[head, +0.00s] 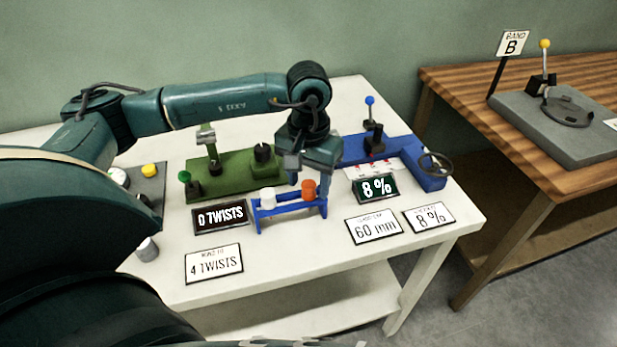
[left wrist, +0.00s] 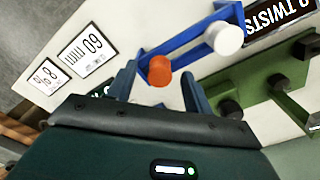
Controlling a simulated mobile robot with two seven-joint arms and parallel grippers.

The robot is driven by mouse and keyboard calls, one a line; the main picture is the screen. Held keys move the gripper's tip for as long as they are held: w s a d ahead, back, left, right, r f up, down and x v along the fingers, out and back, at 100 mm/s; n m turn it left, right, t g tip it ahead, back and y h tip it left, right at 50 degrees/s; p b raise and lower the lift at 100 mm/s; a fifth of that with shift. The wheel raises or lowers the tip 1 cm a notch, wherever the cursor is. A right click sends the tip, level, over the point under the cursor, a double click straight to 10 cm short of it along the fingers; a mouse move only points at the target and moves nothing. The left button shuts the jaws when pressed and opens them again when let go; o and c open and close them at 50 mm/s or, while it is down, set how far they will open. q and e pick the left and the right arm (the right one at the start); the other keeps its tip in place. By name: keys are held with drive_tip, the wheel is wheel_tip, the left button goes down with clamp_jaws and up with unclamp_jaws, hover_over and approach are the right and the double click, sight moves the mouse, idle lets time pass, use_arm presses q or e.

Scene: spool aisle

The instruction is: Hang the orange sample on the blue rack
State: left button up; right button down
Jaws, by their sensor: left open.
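The orange sample (head: 309,189) is on the right part of the blue rack (head: 290,208), beside a white sample (head: 267,197) on its left. In the left wrist view the orange sample (left wrist: 160,70) shows end-on at the rack's bar (left wrist: 186,38), with the white sample (left wrist: 225,36) beside it. My left gripper (head: 308,182) is just above and behind the orange sample. Its two blue fingers (left wrist: 160,85) are apart, one on each side of the orange sample, with space visible between. My right gripper is not in view.
A green twisting device (head: 235,175) stands behind left of the rack, and a blue device with a handwheel (head: 435,165) behind right. Signs reading "0 TWISTS" (head: 221,216) and "8 %" (head: 376,187) stand close on both sides. The table front is clear between flat cards.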

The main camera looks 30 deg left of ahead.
use_arm(q)
drive_tip(key=shift+f, duration=0.2)
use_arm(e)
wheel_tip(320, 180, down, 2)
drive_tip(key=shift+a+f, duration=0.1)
use_arm(q)
drive_tip(key=shift+r, duration=0.15)
wheel_tip(320, 180, up, 13)
drive_tip(key=shift+r, duration=0.15)
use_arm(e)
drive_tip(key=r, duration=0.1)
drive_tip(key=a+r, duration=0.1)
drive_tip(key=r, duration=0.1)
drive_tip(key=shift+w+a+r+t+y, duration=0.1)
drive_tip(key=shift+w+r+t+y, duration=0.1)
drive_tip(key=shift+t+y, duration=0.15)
